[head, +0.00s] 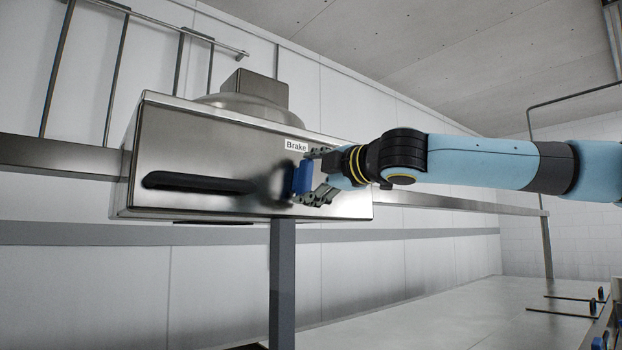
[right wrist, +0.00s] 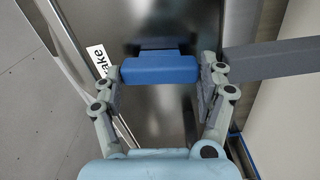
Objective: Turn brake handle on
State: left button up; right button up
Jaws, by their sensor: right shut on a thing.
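The blue brake handle (head: 302,177) sits on the front of a steel box (head: 200,150), just below a white label reading "Brake" (head: 296,145). My right gripper (head: 314,178) reaches in from the right and is shut on the blue handle. In the right wrist view the handle (right wrist: 160,69) lies crosswise between the two fingers of the gripper (right wrist: 160,88). The handle's mount behind it is partly hidden. My left gripper is not in view.
A long dark slot or bar (head: 200,183) runs along the box front, left of the handle. A grey post (head: 282,285) stands below the box. A steel rail (head: 450,204) runs behind my right arm. A wide pale surface (head: 430,320) at lower right is mostly clear.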

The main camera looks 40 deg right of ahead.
jog(key=shift+n, duration=1)
jog(key=o, duration=1.2)
jog(key=shift+a, duration=0.1)
